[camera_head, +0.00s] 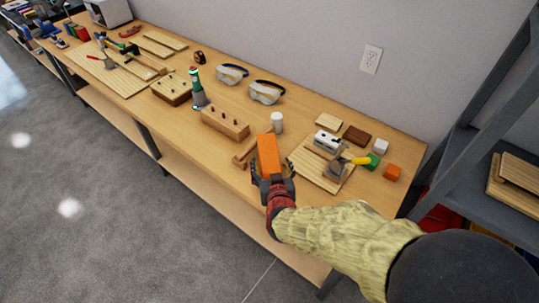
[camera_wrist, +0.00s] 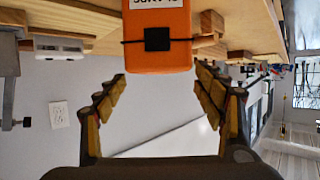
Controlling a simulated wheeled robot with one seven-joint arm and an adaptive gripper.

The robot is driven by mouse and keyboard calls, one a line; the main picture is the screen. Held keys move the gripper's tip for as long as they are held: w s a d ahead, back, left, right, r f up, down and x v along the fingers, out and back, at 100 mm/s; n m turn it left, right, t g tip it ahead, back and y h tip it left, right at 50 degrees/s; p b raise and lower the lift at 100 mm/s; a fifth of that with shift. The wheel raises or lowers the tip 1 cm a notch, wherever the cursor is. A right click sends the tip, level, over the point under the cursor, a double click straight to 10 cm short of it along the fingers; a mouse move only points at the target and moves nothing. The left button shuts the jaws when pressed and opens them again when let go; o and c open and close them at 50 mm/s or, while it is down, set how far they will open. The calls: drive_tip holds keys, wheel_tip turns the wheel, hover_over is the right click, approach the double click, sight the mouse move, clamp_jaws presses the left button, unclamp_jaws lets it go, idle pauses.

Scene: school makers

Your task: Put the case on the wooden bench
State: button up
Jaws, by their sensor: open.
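The orange case (camera_head: 268,157) is at the front part of the wooden bench (camera_head: 225,155), left of the vise board. In the wrist view the case (camera_wrist: 158,57) shows a dark strap, a square black clasp and part of a white label. My gripper (camera_head: 271,182) is at the near end of the case, by the bench's front edge. In the wrist view its two fingers (camera_wrist: 158,77) are spread wide, with gaps to both sides of the case. The underside of the case is hidden, so its contact with the bench cannot be told.
A board with a small vise (camera_head: 334,169) and coloured blocks lie right of the case. A drilled wooden block (camera_head: 225,124), a white cylinder (camera_head: 277,122) and a green-topped bottle (camera_head: 197,90) stand behind and left. A grey shelf (camera_head: 480,170) stands at the right.

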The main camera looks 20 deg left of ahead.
drive_tip(key=p+v, duration=0.1)
drive_tip(key=v, duration=0.4)
drive_tip(key=shift+s+d, duration=0.1)
drive_tip(key=shift+r, duration=0.1)
drive_tip(key=d+r+m+g, duration=0.1)
drive_tip(key=d+r+g, duration=0.2)
drive_tip(key=d+r, duration=0.95)
drive_tip(key=s+d+r+m+g+h, duration=0.1)
drive_tip(key=s+d+r+g+h, duration=0.1)
drive_tip(key=s+d, duration=0.7)
drive_tip(key=s+d+r+m+g+h, duration=0.2)
drive_tip(key=s+d+r+h, duration=0.1)
drive_tip(key=s+d, duration=0.5)
drive_tip(key=shift+s+d, duration=0.4)
drive_tip(key=shift+d, duration=0.7)
